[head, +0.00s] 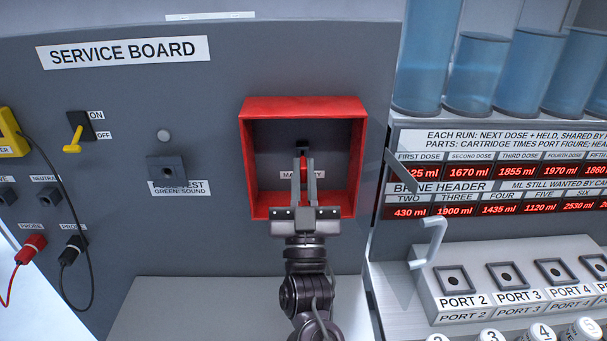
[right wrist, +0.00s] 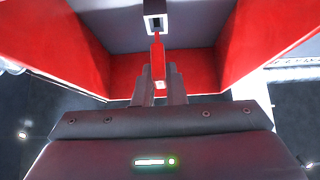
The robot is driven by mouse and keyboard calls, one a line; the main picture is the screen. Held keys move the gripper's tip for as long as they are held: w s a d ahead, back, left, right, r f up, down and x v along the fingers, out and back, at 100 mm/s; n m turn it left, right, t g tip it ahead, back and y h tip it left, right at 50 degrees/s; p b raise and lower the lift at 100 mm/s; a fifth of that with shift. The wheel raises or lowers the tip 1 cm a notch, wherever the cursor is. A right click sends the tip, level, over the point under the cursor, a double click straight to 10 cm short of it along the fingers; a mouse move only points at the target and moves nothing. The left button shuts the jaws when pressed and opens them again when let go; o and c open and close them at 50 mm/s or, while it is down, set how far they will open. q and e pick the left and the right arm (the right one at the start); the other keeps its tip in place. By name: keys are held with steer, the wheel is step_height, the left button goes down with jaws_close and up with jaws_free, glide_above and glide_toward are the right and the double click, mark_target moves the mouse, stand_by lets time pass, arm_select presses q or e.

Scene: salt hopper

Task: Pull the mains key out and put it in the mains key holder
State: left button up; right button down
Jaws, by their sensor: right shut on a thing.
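My right gripper (head: 304,172) reaches into an open-fronted red box (head: 251,165) on the service board. It is shut on the red mains key (head: 303,164), which also shows upright between the fingers in the right wrist view (right wrist: 158,55). A small key socket with a dark slot (right wrist: 155,23) sits on the box's back wall, just beyond the key's far end. I cannot tell whether the key's tip is still inside the slot. A label behind the fingers is partly hidden. I cannot make out a mains key holder. My left gripper is not in view.
The red box walls stand close on both sides of my gripper. Left are a yellow-handled switch (head: 74,139), a small socket block (head: 167,170) and probe leads (head: 74,249). Right are a pale bent handle (head: 428,244), the port block (head: 455,277) and blue cylinders (head: 476,75).

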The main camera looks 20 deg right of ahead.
steer(key=shift+w+d, duration=0.2)
steer(key=shift+w, duration=0.55)
steer(key=shift+w+d, duration=0.2)
steer(key=shift+w, duration=0.5)
stand_by(0.5)
steer(key=c, duration=0.9)
jaws_free()
steer(key=shift+b+v, duration=1.4)
steer(key=shift+v, duration=1.55)
steer(key=shift+s, duration=0.1)
steer(key=b, duration=0.4)
glide_toward(303, 181)
steer(key=f, duration=0.2)
steer(key=shift+r, duration=0.2)
